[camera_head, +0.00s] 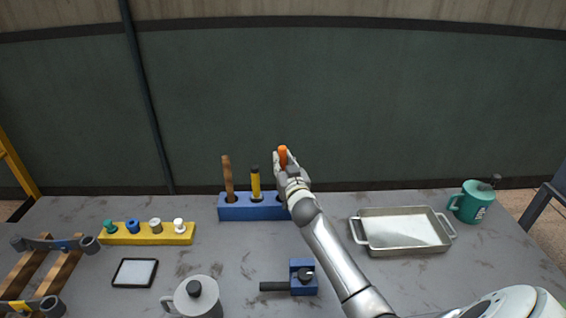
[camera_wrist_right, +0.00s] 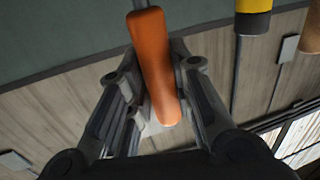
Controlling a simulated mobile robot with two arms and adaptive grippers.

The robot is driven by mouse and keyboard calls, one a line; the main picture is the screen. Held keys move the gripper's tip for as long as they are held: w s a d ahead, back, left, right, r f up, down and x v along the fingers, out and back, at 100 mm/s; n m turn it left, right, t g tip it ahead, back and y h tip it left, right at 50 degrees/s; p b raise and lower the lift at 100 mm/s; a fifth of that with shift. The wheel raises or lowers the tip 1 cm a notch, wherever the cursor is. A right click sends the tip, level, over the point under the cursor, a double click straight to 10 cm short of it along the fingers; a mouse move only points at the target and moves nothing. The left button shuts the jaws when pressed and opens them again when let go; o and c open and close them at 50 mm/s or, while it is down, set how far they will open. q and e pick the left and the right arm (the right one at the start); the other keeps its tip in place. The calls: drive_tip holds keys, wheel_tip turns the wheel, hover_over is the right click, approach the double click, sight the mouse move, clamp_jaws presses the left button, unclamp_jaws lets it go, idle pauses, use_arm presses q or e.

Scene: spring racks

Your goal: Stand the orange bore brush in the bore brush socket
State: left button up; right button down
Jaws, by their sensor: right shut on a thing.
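The orange bore brush (camera_head: 283,155) is held by its handle in my right gripper (camera_head: 287,168), above the right end of the blue rack (camera_head: 238,210). In the right wrist view the orange handle (camera_wrist_right: 153,65) lies between the two fingers of my right gripper (camera_wrist_right: 160,95), which are shut on it. A thin shaft shows at the handle's end, at the top of that view. The rack holds a brown-handled tool (camera_head: 228,178) and a yellow-and-black tool (camera_head: 255,184). My left gripper is not in view.
A metal tray (camera_head: 363,241) and a green mug (camera_head: 470,203) stand to the right. A yellow block (camera_head: 147,235) with several small knobbed pieces is at left.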

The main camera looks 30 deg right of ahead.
drive_tip(key=shift+f+b, duration=1.1)
drive_tip(key=shift+f, duration=0.45)
drive_tip(key=shift+f+b, duration=1.2)
drive_tip(key=shift+f, duration=0.05)
drive_tip(key=c, duration=1.2)
unclamp_jaws()
drive_tip(key=v, duration=1.2)
drive_tip(key=shift+r, duration=0.1)
